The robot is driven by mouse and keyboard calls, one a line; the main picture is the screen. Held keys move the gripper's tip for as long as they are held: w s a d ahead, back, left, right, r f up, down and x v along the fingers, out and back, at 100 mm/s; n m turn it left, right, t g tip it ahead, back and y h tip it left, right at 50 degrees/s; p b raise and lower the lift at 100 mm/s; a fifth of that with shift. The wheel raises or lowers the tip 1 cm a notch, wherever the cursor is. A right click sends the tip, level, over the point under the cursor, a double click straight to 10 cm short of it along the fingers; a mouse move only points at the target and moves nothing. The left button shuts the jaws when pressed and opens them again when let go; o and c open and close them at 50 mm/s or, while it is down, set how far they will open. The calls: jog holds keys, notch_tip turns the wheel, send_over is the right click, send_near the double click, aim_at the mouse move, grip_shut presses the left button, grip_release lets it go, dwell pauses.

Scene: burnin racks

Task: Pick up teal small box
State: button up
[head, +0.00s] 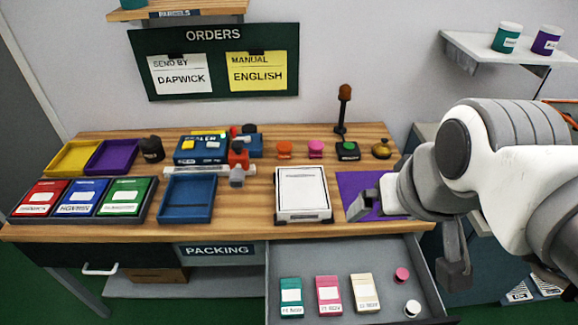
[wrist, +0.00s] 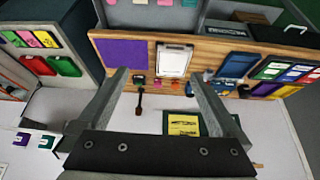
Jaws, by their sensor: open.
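The teal small box (head: 291,297) lies in the open drawer below the table's front edge, at the left of a row with a pink box (head: 329,295) and a cream box (head: 364,292). At the top edge of the wrist view, a teal patch (wrist: 188,3) in the drawer looks like the same box, mostly cut off. My gripper (head: 408,234) is open and empty, above the right end of the table and the drawer's right side, well apart from the teal box. Its two fingers spread wide in the wrist view (wrist: 160,78).
The drawer (head: 275,262) also holds a pink cylinder (head: 401,274) and a white one (head: 412,308). A shelf (head: 480,48) hangs upper right.

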dwell(0.5)
jog(key=g+b, duration=0.6)
jog(key=b, duration=2.2)
send_over(291, 296)
jog(key=f, duration=4.9)
jog(key=shift+w+d, duration=0.2)
jog(key=shift+s+a+f+b, duration=0.1)
jog(key=shift+f+b, duration=0.65)
jog(key=shift+f, duration=0.65)
jog(key=shift+s+a+f+b, duration=0.1)
jog(key=shift+f+b, duration=0.65)
jog(key=shift+f, duration=0.65)
jog(key=shift+d, duration=0.1)
jog(key=shift+c, duration=0.3)
jog(key=shift+r, duration=0.1)
jog(key=c, duration=1.1)
